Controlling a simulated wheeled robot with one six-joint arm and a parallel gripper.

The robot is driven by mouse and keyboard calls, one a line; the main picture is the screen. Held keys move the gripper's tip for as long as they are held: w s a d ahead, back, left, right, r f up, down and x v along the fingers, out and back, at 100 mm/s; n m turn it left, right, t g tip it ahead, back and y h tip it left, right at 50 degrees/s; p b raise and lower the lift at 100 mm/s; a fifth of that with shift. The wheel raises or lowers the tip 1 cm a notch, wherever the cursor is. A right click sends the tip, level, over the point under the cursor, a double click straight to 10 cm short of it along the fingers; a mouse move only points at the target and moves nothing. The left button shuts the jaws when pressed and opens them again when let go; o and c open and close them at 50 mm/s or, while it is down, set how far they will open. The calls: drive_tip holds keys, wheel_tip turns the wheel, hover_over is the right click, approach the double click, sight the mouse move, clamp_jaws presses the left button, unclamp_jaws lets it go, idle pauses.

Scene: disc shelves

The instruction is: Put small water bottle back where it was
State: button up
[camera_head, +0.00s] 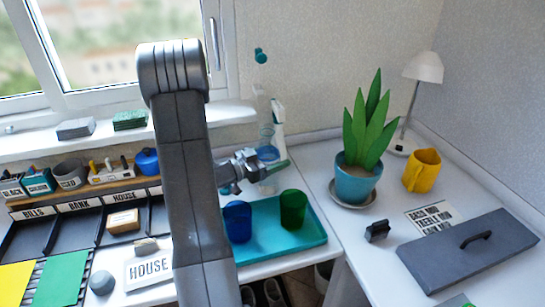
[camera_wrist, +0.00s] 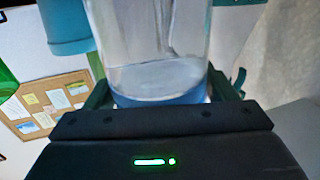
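The small water bottle (camera_head: 266,135) is clear with blue in it and looks upright. It stands out at my gripper (camera_head: 268,168), above the back edge of the teal tray, near the end of the window sill. In the wrist view the bottle (camera_wrist: 155,50) fills the space between the two green fingers (camera_wrist: 162,92), which lie against its sides. My gripper looks shut on it. The bottle's lower part is partly hidden by the gripper in the head view.
The teal tray (camera_head: 262,254) holds a blue cup (camera_head: 237,222) and a green cup (camera_head: 292,209). A potted plant (camera_head: 357,183), a yellow mug (camera_head: 421,171) and a lamp (camera_head: 424,68) stand to the right. A labelled sorter (camera_head: 75,226) lies to the left.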

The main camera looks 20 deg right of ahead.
drive_tip(key=shift+o, duration=0.5)
drive_tip(key=shift+r, duration=0.1)
drive_tip(key=shift+a+r, duration=0.1)
drive_tip(key=v, duration=1.2)
